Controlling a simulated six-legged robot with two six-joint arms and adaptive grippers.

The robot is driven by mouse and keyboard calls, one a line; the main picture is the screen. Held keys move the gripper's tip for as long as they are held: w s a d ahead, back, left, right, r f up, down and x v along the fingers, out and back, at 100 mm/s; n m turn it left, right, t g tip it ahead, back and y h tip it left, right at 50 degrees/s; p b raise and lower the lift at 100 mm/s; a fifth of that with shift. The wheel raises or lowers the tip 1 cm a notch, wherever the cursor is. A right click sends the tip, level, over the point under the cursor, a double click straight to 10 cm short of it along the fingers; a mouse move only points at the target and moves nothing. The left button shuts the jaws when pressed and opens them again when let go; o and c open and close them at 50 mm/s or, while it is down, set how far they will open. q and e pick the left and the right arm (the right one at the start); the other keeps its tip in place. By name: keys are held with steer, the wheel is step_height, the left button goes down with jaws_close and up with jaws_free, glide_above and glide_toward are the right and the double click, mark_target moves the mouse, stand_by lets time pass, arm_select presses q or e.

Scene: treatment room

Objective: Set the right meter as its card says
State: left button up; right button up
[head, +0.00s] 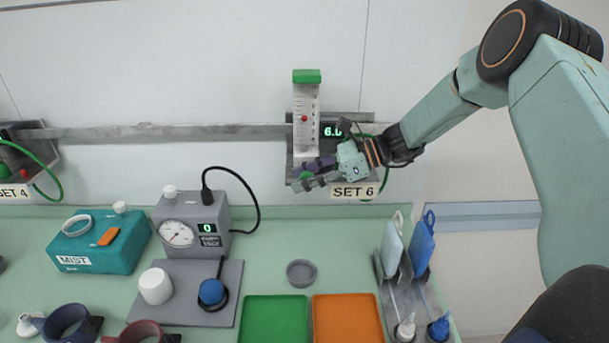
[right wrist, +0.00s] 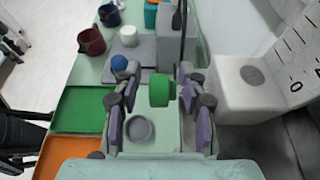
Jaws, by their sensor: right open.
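The right meter (head: 306,100) is a clear scaled tube with a green cap on the wall rail. Its red ball sits in the upper part of the tube. Its small display (head: 332,131) shows a green 6, the digit after it partly hidden by my gripper. The card (head: 352,192) below reads SET 6. My right gripper (head: 312,175) is at the meter's green knob (head: 306,176). In the right wrist view the knob (right wrist: 160,93) lies between the open fingers, with a gap at its left; contact on its right is unclear. My left gripper is out of view.
A left meter with a SET 4 card (head: 14,193) is at the left edge. The green counter below holds a gauge box (head: 190,222) reading 0, a teal MIST box (head: 98,245), a grey cup (head: 301,273), and green (head: 273,320) and orange (head: 347,318) trays.

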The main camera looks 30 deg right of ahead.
steer(key=shift+s+a+r, duration=0.1)
steer(key=shift+s+r, duration=0.05)
steer(key=shift+s, duration=0.1)
steer(key=shift+c, duration=0.4)
steer(key=shift+w+d+f, duration=0.2)
steer(key=shift+w+d, duration=0.05)
steer(key=shift+w, duration=0.05)
steer(key=c, duration=0.4)
steer(key=shift+a, duration=0.1)
jaws_close()
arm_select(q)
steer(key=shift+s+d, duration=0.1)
